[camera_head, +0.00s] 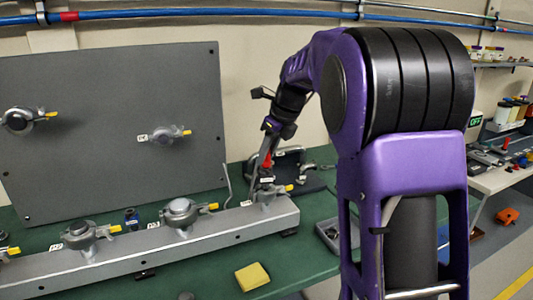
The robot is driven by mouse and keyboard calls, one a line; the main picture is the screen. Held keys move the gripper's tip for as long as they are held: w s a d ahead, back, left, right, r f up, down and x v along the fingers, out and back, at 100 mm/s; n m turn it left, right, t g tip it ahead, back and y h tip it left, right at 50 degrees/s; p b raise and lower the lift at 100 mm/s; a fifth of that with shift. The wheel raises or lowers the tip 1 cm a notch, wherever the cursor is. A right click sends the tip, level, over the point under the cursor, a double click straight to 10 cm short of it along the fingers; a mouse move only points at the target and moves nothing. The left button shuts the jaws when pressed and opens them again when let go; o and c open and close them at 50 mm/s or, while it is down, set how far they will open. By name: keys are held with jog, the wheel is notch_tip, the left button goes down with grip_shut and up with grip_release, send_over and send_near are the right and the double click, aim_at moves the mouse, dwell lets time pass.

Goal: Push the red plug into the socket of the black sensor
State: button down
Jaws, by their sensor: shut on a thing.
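My gripper (266,162) is at the far end of my purple and black arm, low over the right end of the grey rail. It is shut on the red plug (268,160), a small red piece showing at the fingertips. Just below is a grey fitting (265,192) with a yellow lever, mounted on the rail. I cannot make out the black sensor or its socket for sure; the plug's tip is too small to tell whether it touches anything.
The grey rail (130,262) carries several round fittings with yellow levers. A grey upright panel (110,110) stands at the back left. A yellow block (252,277) and a small grey tray (328,236) lie on the green bench. A dark stand (292,160) is behind my gripper.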

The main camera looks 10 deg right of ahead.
jog(key=shift+f, duration=0.15)
jog(key=c, duration=0.5)
grip_release()
jog(key=shift+c, duration=0.2)
